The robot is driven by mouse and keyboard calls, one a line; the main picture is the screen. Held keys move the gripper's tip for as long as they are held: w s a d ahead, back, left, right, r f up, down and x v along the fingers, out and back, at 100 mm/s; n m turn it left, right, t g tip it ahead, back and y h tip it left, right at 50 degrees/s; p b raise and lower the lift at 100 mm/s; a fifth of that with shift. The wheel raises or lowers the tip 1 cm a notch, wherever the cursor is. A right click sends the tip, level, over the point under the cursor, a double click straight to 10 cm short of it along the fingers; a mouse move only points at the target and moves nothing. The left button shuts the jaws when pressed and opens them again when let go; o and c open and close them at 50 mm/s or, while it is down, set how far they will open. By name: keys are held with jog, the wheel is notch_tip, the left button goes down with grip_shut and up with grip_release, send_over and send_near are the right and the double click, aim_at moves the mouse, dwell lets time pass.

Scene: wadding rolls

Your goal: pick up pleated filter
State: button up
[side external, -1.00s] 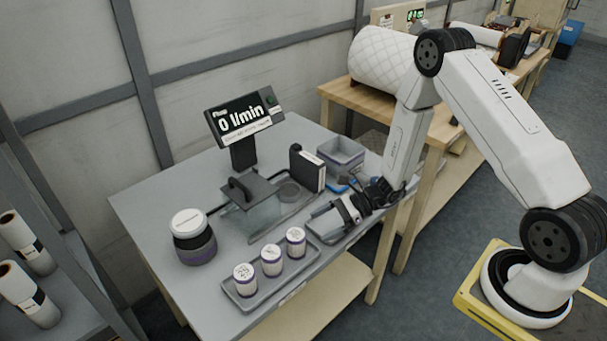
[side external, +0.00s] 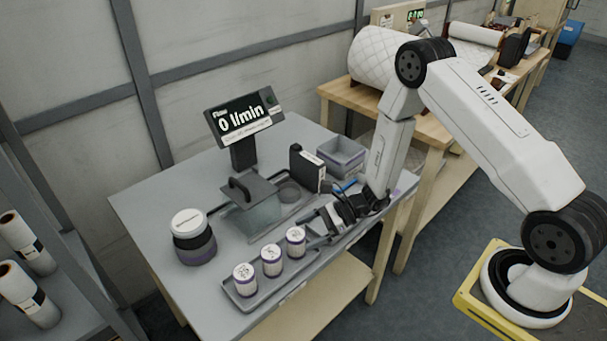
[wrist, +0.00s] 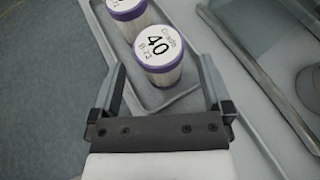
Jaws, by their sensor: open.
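Several look-alike white cylinders with purple rims stand upright in a grey tray (side external: 259,293); these look like the pleated filters. The one nearest my gripper (side external: 317,236) is the right-hand filter (side external: 295,241). In the wrist view this filter (wrist: 158,52) has a lid reading "Grade 40 B-73" and lies ahead of and between the open fingers of my gripper (wrist: 160,88). A second filter (wrist: 127,10) is partly cut off beyond it. In the side view the middle filter (side external: 271,260) and left filter (side external: 245,279) stand in a row. My gripper is empty.
A clear box with a grey handled lid (side external: 252,197) stands behind the tray. A display reading 0 l/min (side external: 243,117), a dark jar (side external: 193,237), a black container (side external: 305,168) and a grey bin (side external: 341,156) share the table. The table's front left is clear.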

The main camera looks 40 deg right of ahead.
aim_at(294, 234)
jog(key=shift+x, duration=1.85)
jog(key=c, duration=1.2)
jog(key=shift+r, duration=0.15)
jog(key=shift+c, duration=0.2)
jog(key=shift+r, duration=0.75)
jog(key=s+d+r, duration=0.2)
jog(key=s+r, duration=0.9)
jog(key=s, duration=0.3)
jog(key=shift+d, duration=0.2)
jog(key=shift+w+r, duration=0.1)
